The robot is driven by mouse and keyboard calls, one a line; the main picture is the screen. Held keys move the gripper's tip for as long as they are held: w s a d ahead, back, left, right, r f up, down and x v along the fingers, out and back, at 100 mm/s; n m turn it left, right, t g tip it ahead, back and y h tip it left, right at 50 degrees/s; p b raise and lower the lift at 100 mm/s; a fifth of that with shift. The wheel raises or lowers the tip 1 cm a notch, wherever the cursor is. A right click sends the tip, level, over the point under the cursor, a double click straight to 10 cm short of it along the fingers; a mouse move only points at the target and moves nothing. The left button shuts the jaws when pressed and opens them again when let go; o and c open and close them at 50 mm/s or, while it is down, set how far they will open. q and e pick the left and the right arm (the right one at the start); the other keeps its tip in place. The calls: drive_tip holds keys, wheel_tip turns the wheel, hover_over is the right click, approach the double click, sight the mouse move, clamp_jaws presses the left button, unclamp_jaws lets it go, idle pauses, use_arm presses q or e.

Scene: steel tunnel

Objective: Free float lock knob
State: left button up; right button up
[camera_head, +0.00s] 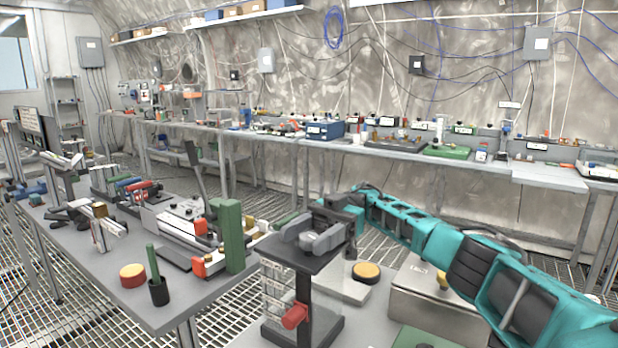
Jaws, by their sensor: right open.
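A stand (303,255) with a flat dark top plate is at the lower middle of the head view. A red knob (293,316) sticks out low on its front side. No label shows which part is the float lock knob. My right arm comes in from the right, and my right gripper (325,232) is over the stand's top plate, well above the red knob. It is open. Grey block-like parts at the plate overlap it, so contact there is unclear. My left gripper is not in view.
A grey workbench (170,305) at left holds a green block (229,236), a red-and-yellow button (132,275) and a black cup (158,291). A metal box (430,297) and a yellow-topped button (366,272) are right of the stand. A long bench lines the far wall.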

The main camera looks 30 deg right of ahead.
sight(309, 235)
use_arm(q)
drive_tip(key=p, duration=0.1)
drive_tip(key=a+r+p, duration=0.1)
drive_tip(key=p, duration=0.1)
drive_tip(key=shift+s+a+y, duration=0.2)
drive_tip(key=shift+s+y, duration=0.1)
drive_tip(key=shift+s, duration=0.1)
use_arm(e)
wheel_tip(309, 235, up, 20)
